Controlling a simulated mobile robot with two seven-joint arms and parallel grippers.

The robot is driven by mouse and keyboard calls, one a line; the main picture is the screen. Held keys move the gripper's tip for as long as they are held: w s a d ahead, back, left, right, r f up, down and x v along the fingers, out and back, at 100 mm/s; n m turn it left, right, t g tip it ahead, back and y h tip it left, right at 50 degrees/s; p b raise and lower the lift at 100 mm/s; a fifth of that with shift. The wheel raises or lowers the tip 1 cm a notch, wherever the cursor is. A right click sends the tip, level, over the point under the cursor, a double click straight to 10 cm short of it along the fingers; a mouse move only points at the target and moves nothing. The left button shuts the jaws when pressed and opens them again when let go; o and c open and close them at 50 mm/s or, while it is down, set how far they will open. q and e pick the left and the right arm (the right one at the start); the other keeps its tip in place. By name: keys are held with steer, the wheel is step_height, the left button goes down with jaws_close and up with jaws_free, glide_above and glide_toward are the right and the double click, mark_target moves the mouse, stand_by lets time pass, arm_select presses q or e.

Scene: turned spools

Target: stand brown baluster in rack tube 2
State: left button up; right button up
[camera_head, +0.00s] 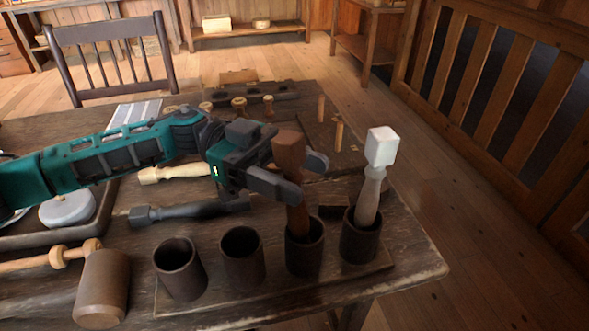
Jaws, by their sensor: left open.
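The brown baluster (289,152) stands nearly upright, its square end up and its lower end inside the third rack tube from the left (304,256). My left gripper (297,174) is around the baluster's upper part, with its jaws open and a finger on either side. I cannot tell whether a finger touches it. The rack board (225,305) carries a row of dark tubes. The two left tubes, the first (180,275) and the second (242,262), look empty. A white-topped baluster (371,180) stands in the rightmost tube (359,243). My right gripper is out of view.
A black baluster (185,211) and a cream one (178,172) lie on the table (420,265) under my left arm. A wooden mallet (101,285) lies left of the rack. Small pegs and spools (268,104) stand farther back. A chair (110,62) is behind the table.

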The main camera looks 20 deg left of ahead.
arm_select(q)
steer(key=w+a, duration=0.2)
steer(key=a, duration=1)
steer(key=shift+w+a, duration=0.2)
steer(key=shift+a, duration=0.15)
steer(key=shift+s, duration=0.1)
